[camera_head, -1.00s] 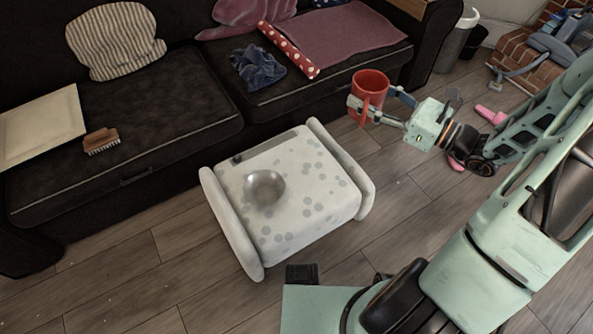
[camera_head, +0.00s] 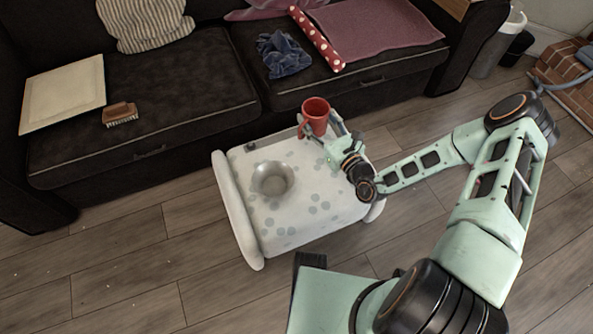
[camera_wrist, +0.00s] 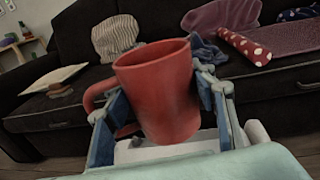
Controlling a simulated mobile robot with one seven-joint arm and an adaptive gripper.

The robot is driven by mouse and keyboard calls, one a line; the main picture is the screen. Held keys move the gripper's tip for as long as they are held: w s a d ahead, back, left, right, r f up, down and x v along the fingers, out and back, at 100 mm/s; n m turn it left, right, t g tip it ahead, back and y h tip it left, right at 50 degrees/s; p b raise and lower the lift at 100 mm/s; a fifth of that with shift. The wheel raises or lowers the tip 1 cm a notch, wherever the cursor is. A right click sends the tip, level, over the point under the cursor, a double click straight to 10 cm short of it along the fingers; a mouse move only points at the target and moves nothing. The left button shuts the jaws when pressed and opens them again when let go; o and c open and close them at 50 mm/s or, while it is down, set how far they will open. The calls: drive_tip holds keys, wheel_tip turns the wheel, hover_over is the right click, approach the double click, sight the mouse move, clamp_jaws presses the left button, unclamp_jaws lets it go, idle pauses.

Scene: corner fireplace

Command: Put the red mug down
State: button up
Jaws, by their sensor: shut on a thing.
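The red mug (camera_head: 315,115) is upright in my gripper (camera_head: 322,128), over the far right part of a low white spotted ottoman (camera_head: 290,222). In the wrist view the red mug (camera_wrist: 160,92) fills the middle, its handle to the left, with a finger on each side. My gripper (camera_wrist: 160,110) is shut on it. The mug appears to be above the ottoman's top; its underside is hidden, so I cannot tell whether it touches. A metal bowl (camera_head: 272,180) stands on the ottoman, left of the mug.
A dark sofa (camera_head: 190,85) runs behind the ottoman. On it are a striped cushion (camera_head: 147,22), a brush (camera_head: 119,114), a blue cloth (camera_head: 282,54) and a red dotted roll (camera_head: 317,40). Wooden floor (camera_head: 130,270) is open at the front left.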

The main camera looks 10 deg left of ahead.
drive_tip(key=s+a+f+m+t+h, duration=0.1)
drive_tip(key=s+a+f, duration=0.3)
drive_tip(key=a+f, duration=0.4)
drive_tip(key=b, duration=0.6)
hover_over(323, 161)
drive_tip(key=f, duration=1.1)
drive_tip(key=shift+s+a, duration=0.2)
drive_tip(key=shift+a, duration=0.05)
drive_tip(key=shift+w+d+f, duration=0.1)
drive_tip(key=shift+d+f, duration=0.1)
drive_tip(key=shift+f, duration=0.05)
drive_tip(key=shift+w+d+f+b, duration=0.15)
drive_tip(key=shift+f+b, duration=0.75)
drive_tip(key=shift+f, duration=0.75)
